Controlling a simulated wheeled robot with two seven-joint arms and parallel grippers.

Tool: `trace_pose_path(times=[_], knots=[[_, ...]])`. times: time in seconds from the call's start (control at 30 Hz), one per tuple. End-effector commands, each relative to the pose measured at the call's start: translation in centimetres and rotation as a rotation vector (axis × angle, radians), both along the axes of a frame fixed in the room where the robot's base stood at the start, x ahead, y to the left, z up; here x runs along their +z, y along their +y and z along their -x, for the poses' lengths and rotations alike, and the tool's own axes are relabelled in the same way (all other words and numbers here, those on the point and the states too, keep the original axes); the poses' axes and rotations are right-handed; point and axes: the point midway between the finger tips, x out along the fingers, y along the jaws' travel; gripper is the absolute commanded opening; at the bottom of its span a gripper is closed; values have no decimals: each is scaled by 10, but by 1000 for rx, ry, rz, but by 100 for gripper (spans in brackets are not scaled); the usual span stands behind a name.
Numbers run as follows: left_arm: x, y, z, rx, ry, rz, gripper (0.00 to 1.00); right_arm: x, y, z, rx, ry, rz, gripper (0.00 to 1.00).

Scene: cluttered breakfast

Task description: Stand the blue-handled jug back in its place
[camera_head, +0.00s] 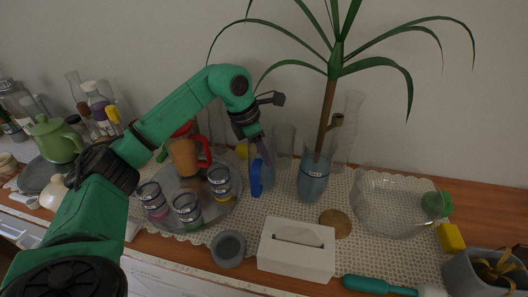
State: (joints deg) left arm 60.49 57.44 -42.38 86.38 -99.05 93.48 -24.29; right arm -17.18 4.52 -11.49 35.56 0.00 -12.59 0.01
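The blue-handled jug (256,178) stands near the middle of the table, just right of the round metal tray (226,208). Its blue handle faces the front, and its clear body is partly hidden behind my gripper and hard to make out. My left gripper (265,152) points down at the top of the jug. Its fingers overlap the jug's upper part in the picture, and I cannot tell whether they touch it or are closed. My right gripper is not in view.
A round brown coaster (336,222) lies bare behind the white tissue box (297,248). A plant in a glass vase (313,182) stands close right of the jug. The tray holds labelled cups (187,208) and an orange jug (184,157). A glass bowl (392,205) is at right.

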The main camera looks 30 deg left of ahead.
Motion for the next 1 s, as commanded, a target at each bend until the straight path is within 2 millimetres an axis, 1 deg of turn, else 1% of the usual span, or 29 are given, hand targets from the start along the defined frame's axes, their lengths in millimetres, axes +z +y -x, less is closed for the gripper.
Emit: trace_pose_path(times=[0.2, 0.27, 0.33, 0.47, 0.6, 0.73, 0.83, 1.0], knots=[[1, 0, 0, 0, 0, 0, 41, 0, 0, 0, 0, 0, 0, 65], [4, 0, 0, 0, -1, 1, 41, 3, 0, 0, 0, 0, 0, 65], [9, 2, 1, 1, -3, 0, 41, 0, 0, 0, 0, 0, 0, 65], [36, 8, 6, 1, -6, 1, 41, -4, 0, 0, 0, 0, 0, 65], [75, 18, 15, 1, -6, 2, 41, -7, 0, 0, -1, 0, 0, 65], [103, 25, 22, 1, -4, 2, 41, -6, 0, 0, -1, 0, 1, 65], [114, 28, 25, 1, 0, 1, 41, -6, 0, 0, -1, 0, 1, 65], [117, 29, 26, 0, 1, 1, 41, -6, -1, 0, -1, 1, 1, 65]])
